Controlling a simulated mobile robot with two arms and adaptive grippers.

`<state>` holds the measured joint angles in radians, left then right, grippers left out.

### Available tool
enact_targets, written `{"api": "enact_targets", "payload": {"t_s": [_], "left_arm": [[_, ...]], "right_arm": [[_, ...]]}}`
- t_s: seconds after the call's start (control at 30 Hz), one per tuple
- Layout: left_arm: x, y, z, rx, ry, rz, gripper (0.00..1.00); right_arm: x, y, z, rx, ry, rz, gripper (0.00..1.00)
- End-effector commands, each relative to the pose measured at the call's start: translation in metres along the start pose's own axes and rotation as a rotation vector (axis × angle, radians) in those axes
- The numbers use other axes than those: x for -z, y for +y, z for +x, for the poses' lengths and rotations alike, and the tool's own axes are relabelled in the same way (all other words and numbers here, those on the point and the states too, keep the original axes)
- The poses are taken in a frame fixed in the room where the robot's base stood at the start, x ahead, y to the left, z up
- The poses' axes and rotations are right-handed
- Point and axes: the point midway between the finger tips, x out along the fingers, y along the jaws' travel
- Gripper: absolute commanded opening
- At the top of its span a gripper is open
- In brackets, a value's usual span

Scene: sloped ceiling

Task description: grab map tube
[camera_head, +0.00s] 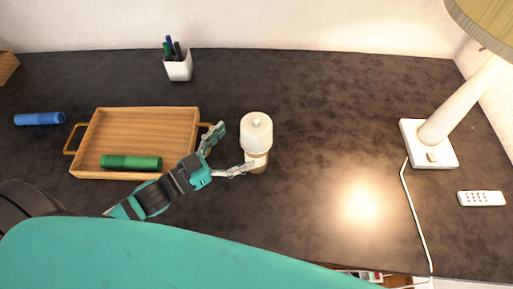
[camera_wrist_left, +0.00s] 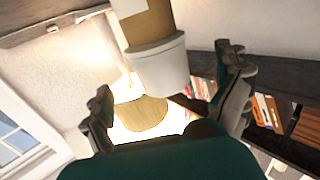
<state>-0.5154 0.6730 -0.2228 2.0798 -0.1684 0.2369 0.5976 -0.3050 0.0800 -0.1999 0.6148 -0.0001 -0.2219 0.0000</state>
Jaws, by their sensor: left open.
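The map tube (camera_head: 257,133) looks like the tan tube with a white cap, standing upright on the dark desk right of the tray. In the left wrist view its white cap (camera_wrist_left: 157,60) and tan body (camera_wrist_left: 148,25) show ahead of the fingers. My left gripper (camera_head: 236,149) is open, with its fingers spread toward the tube from the left. One fingertip is close to the tube's lower part; I cannot tell whether it touches. Both fingers also show in the left wrist view (camera_wrist_left: 170,86), with nothing gripped. My right gripper is out of view.
A wooden tray (camera_head: 140,120) holds a green cylinder (camera_head: 131,162), close to my left arm. A blue cylinder (camera_head: 40,119) lies at far left. A pen cup (camera_head: 179,68) stands behind; a lamp (camera_head: 430,145) and remote (camera_head: 481,198) are right. Desk between tube and lamp is clear.

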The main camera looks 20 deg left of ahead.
Motion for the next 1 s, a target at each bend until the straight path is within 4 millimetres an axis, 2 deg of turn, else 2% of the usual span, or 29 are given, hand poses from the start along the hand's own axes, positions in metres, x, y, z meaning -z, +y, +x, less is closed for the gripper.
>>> {"api": "enact_targets", "payload": {"t_s": [0.03, 0.17, 0.33, 0.6, 0.9, 1.0], "left_arm": [[0.002, 0.0, 0.007, 0.0, 0.002, 0.0, 1.0], [0.0, 0.0, 0.016, 0.0, -0.001, 0.0, 1.0], [0.004, 0.0, 0.028, 0.001, 0.002, 0.0, 1.0], [0.006, 0.0, 0.065, 0.001, 0.001, 0.001, 1.0], [0.003, 0.001, 0.069, 0.0, -0.002, 0.0, 1.0], [0.003, 0.0, 0.069, 0.0, -0.002, 0.0, 0.88]], "right_arm": [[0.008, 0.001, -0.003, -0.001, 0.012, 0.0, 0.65], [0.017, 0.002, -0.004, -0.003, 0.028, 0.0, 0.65], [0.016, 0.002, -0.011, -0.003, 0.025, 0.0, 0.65], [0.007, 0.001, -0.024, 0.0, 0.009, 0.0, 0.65], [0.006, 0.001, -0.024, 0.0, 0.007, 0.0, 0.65], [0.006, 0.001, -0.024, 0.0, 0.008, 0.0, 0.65]]}}
